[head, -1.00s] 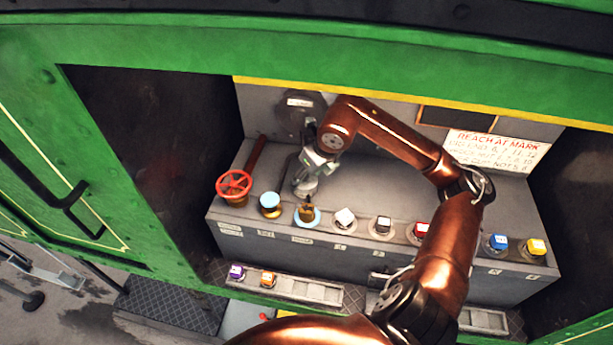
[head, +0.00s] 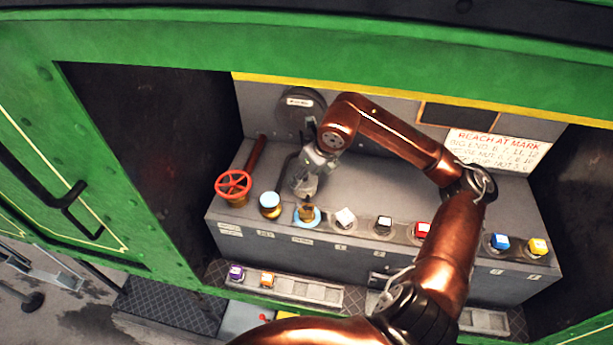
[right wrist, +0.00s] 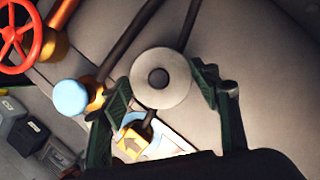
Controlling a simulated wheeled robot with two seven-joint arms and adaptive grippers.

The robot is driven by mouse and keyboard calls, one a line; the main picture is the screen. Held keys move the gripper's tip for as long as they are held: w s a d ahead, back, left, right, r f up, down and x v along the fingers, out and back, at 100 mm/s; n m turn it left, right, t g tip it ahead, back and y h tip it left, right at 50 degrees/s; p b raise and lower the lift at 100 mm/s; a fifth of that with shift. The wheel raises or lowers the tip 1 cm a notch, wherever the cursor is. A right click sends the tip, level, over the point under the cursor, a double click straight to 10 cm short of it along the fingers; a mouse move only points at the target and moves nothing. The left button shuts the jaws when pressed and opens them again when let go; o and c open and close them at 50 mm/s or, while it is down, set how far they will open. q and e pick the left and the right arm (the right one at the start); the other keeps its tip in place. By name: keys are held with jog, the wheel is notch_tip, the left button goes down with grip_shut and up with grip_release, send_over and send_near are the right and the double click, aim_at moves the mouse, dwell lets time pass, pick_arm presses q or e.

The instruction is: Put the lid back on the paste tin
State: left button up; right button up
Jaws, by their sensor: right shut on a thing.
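My right gripper (head: 301,190) points down over the grey bench, behind the row of knobs. In the right wrist view its two dark fingers (right wrist: 162,92) stand on either side of a round pale grey disc with a dark centre knob, which looks like the lid (right wrist: 175,92). The fingers appear to hold it by its rim. In the head view the fingers largely hide it. I cannot make out the paste tin for certain; it may be hidden under the disc or the gripper. My left gripper is not in view.
A red handwheel (head: 233,184), a blue-capped brass fitting (head: 270,204) and a brass arrow knob on a light blue plate (right wrist: 131,146) stand close by. Several coloured buttons line the bench front to the right. A grey wall disc (head: 301,108) and dark rods are behind.

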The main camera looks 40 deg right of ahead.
jog(key=o, duration=0.8)
jog(key=shift+o, duration=0.5)
jog(key=o, duration=0.4)
jog(key=shift+r, duration=0.1)
jog(key=shift+r+p, duration=1.85)
jog(key=shift+r, duration=1.6)
jog(key=shift+c, duration=0.2)
grip_shut()
